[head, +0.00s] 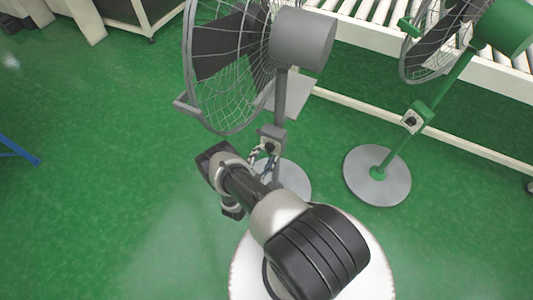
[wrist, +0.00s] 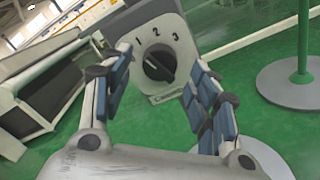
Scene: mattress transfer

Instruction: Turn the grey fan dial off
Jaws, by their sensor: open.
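The grey fan (head: 303,40) stands on a round grey base, with a control box (head: 272,133) on its pole. In the wrist view the box's pale face (wrist: 163,25) shows the numbers 1, 2 and 3 above a round black dial (wrist: 158,66). The dial's grip bar looks slanted; I cannot tell its exact setting. My gripper (wrist: 162,68) is open, with one finger left and one right of the dial. Contact with the dial cannot be made out. In the head view my gripper (head: 262,157) is at the box, and my wrist partly hides the fan's base.
A green fan (head: 505,27) with its own dial box (head: 412,120) stands to the right on a round grey base (head: 377,190). A roller conveyor (head: 375,14) runs behind. A blue bar (head: 18,152) is at the left edge.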

